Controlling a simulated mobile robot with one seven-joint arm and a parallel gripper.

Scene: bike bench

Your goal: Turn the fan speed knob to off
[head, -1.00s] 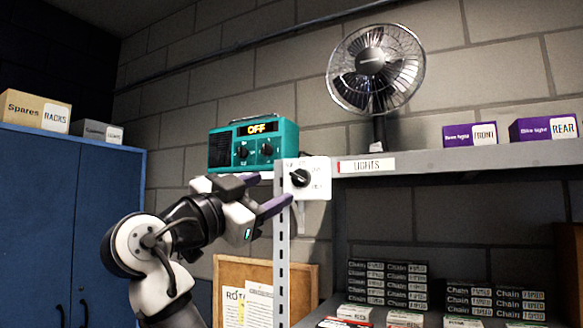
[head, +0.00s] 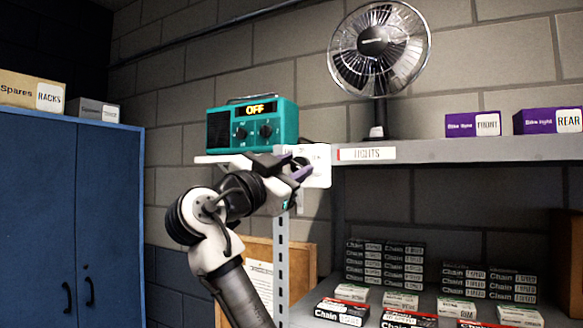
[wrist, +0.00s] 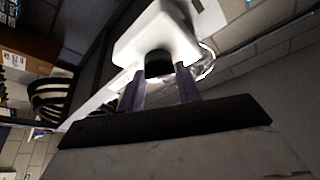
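The black fan speed knob (wrist: 158,65) sits on a white control plate (head: 320,168) at the left end of the shelf. My gripper (wrist: 160,78) is at the plate, with its two purple fingers on either side of the knob. The fingers look apart, with narrow gaps beside the knob; I cannot tell whether either touches it. In the head view my gripper (head: 297,168) covers much of the knob and the plate's markings, so its setting cannot be read. The fan (head: 378,50) stands on the shelf above right of the plate.
A teal radio (head: 253,132) showing OFF stands just left of the plate, above my gripper. The grey shelf (head: 450,152) holds purple light boxes (head: 473,124). A perforated metal post (head: 281,270) runs below the plate. A blue cabinet (head: 75,210) stands left.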

